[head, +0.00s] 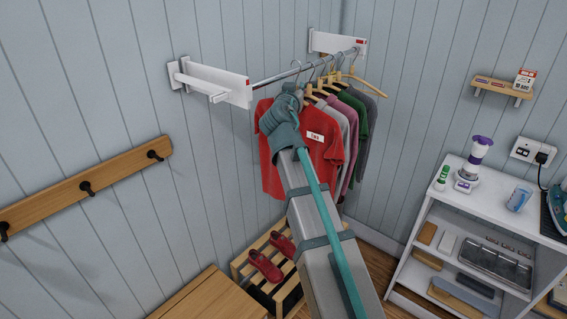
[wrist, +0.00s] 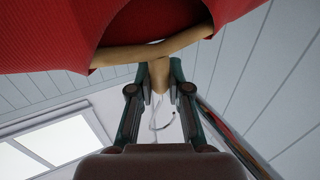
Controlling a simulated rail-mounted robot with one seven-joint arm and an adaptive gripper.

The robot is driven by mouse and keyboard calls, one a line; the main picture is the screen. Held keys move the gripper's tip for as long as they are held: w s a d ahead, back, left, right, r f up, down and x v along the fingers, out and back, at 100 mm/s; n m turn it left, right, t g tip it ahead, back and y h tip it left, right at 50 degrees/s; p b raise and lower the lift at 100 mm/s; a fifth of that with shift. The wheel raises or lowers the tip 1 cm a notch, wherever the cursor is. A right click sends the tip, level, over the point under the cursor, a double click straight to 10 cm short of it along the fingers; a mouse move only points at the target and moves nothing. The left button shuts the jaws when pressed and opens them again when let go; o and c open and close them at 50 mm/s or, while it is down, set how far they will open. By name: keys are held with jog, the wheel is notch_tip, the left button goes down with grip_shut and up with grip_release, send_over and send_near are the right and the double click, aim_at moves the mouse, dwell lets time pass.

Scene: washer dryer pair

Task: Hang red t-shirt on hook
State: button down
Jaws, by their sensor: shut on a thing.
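The red t-shirt (head: 270,165), with a white label on its chest, hangs on a wooden hanger at the near end of the row of clothes. In the wrist view its red cloth (wrist: 50,35) fills the top, with the wooden hanger (wrist: 125,55) under it. My gripper (wrist: 159,72) is shut on the hanger's wooden neck. The hanger's wire hook shows between the fingers; I cannot tell whether it touches the rail. Black hooks (head: 155,155) stick out from a wooden board (head: 120,171) on the left wall.
A metal rail (head: 275,79) between white brackets (head: 225,84) carries several other garments (head: 355,115). Below are a slatted rack with red shoes (head: 265,266) and a wooden bench (head: 205,297). A white shelf unit (head: 425,212) stands at right. Space before the hook board looks clear.

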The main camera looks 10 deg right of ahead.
jog(key=shift+s+d, duration=1.45)
jog(key=shift+s, duration=0.3)
dwell(0.8)
